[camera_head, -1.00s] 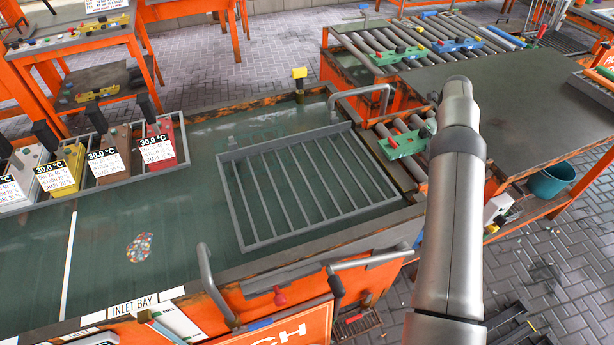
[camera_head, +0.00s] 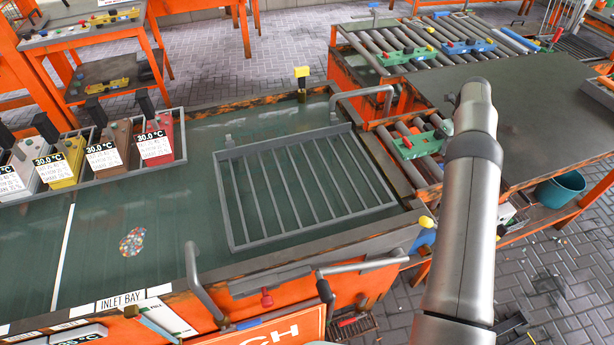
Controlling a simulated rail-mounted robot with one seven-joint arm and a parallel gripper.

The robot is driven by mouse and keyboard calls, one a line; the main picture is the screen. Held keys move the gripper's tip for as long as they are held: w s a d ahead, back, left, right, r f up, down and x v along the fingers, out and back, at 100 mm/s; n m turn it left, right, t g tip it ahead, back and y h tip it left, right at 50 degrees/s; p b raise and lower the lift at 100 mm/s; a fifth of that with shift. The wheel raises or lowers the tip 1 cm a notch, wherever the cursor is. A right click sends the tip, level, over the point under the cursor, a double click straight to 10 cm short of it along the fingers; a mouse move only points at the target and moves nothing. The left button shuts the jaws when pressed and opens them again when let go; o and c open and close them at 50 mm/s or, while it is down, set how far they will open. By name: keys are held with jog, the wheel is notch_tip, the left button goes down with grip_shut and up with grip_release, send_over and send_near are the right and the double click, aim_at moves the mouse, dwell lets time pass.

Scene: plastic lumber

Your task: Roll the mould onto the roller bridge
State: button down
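A green mould (camera_head: 415,147) with a red knob lies across a short run of rollers (camera_head: 383,136), which looks like the roller bridge, between the green-topped bench and the dark table. Rollers show on both sides of the mould. My arm (camera_head: 468,210) reaches up from the bottom right, and its far end is beside the mould's right end. My gripper is hidden behind the arm, so I cannot see its fingers or whether it touches the mould.
A grey slatted rack (camera_head: 241,219) lies on the bench left of the rollers. A curved rail (camera_head: 368,93) stands behind them. A roller table (camera_head: 375,43) with other moulds is at the back. The dark table (camera_head: 540,100) has clear room.

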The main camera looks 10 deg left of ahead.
jog(key=shift+d+f, duration=0.3)
jog(key=shift+f, duration=0.1)
jog(key=shift+w+d+p, duration=0.15)
jog(key=shift+d+p, duration=0.15)
jog(key=shift+d, duration=0.1)
jog(key=c, duration=1.1)
grip_release()
jog(key=shift+w, duration=0.15)
jog(key=shift+r, duration=0.1)
jog(key=o, duration=0.4)
jog(key=shift+r, duration=0.1)
